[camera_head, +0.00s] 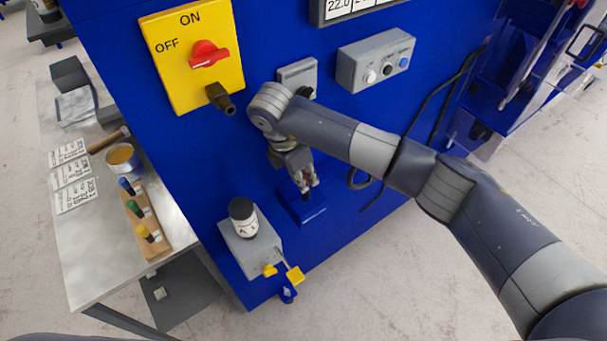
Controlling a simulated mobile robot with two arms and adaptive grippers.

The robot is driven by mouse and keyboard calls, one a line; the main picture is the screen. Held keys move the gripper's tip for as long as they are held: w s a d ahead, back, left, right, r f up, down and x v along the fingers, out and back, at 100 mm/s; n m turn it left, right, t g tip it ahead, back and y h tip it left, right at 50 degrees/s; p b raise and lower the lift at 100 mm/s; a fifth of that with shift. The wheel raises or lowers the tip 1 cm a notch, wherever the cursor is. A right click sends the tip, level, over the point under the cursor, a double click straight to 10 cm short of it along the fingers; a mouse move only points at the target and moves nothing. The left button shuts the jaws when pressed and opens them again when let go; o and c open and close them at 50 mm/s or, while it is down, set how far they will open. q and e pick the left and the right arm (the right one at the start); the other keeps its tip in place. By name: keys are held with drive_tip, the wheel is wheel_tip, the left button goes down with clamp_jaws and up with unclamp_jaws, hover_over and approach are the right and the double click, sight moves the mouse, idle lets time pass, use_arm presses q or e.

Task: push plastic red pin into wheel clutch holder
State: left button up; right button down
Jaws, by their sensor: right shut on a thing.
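My right gripper (304,184) points down in front of the blue machine face. The fingers hide most of the pin. A small blue block (303,211) projects from the machine just below the fingertips and looks like the wheel clutch holder. I cannot tell whether the pin touches it or stands above it. My left gripper is not in view.
A yellow panel (172,72) with a red ON/OFF switch (208,54) is upper left. A grey button box (375,60) is upper right. A grey box (244,262) with a bottle (243,220) stands lower left. A metal table (92,240) holds tools and a cup.

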sight(304, 176)
drive_tip(key=shift+f+b, duration=1.2)
drive_tip(key=shift+f, duration=0.1)
drive_tip(key=c, duration=1.4)
unclamp_jaws()
drive_tip(key=shift+r, duration=0.15)
drive_tip(key=shift+r+p, duration=1.4)
drive_tip(key=shift+r, duration=1.5)
